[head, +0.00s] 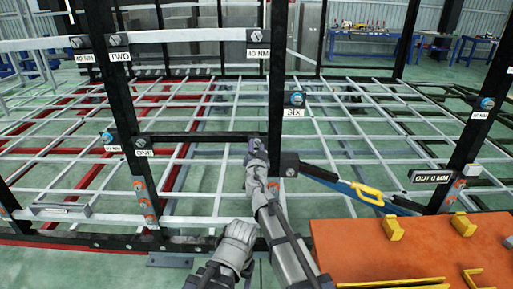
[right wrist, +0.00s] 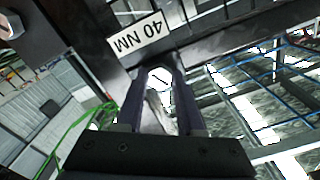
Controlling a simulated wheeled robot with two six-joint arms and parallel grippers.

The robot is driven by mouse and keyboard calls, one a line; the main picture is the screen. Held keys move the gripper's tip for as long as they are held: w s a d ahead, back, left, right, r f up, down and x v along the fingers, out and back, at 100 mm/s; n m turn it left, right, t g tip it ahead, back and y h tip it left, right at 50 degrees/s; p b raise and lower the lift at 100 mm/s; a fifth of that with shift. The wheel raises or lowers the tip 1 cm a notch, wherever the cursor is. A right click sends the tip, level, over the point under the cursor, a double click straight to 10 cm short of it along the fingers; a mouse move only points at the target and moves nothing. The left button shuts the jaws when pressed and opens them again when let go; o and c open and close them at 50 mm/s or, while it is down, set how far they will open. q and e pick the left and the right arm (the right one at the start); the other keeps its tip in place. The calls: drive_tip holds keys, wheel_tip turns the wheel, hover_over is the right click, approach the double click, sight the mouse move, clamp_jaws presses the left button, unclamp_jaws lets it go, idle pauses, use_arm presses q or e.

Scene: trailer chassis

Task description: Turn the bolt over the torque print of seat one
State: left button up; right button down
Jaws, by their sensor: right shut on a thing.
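Seat one is a dark crossbar (head: 205,138) with the print ONE (head: 144,153) and a bolt (head: 139,142) at its left end. My right gripper (head: 256,148) is at the bar's right end, against the black upright, and covers the bolt there. In the right wrist view, the 40 NM torque print (right wrist: 137,35) shows upside down just past the fingertips. My right gripper (right wrist: 160,73) is shut there on a bright, roundish thing, seemingly the bolt (right wrist: 159,77); its outline is unclear. A grey part of my left arm (head: 236,245) shows low in the middle; its jaws cannot be made out.
Seat two's bar (head: 185,35) is above, with prints TWO and 40 NM. A print SIX (head: 293,113) is on the right. Another bolt (right wrist: 10,26) shows in the wrist view.

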drive_tip(key=shift+s, duration=0.15)
drive_tip(key=c, duration=0.6)
unclamp_jaws()
drive_tip(key=shift+d, duration=0.1)
drive_tip(key=shift+o, duration=0.4)
use_arm(q)
drive_tip(key=shift+s+a, duration=0.65)
drive_tip(key=shift+s, duration=0.3)
use_arm(e)
drive_tip(key=s, duration=0.7)
drive_tip(key=shift+s, duration=0.4)
